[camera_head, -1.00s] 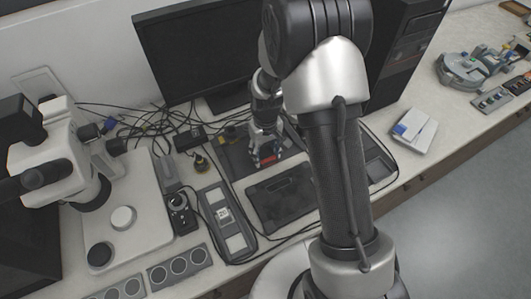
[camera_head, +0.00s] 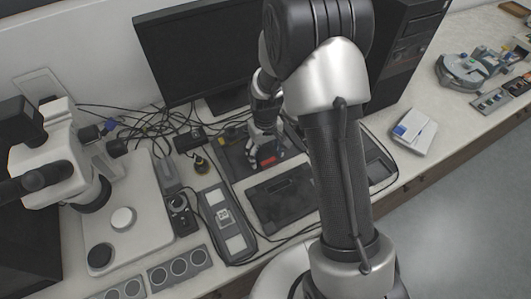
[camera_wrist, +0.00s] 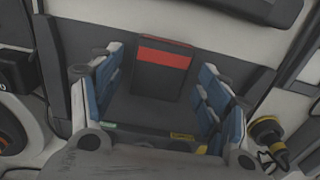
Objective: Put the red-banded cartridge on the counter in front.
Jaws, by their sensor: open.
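The red-banded cartridge is a dark grey block with a bright red stripe (camera_wrist: 163,68). In the wrist view it lies between the spread fingers of my gripper (camera_wrist: 161,72), with their blue pads on either side. In the head view its red band (camera_head: 268,161) shows just below my gripper (camera_head: 263,148), over the dark flat surface in front of the monitor. My gripper is open around the cartridge.
A dark tablet-like panel (camera_head: 285,198) lies on the counter in front. A grey panel with pale windows (camera_head: 224,220) lies to its left. A microscope (camera_head: 60,165) stands further left, and the monitor (camera_head: 197,50) stands behind. Loose cables (camera_head: 150,128) run behind. Bare counter shows right of a white box (camera_head: 414,131).

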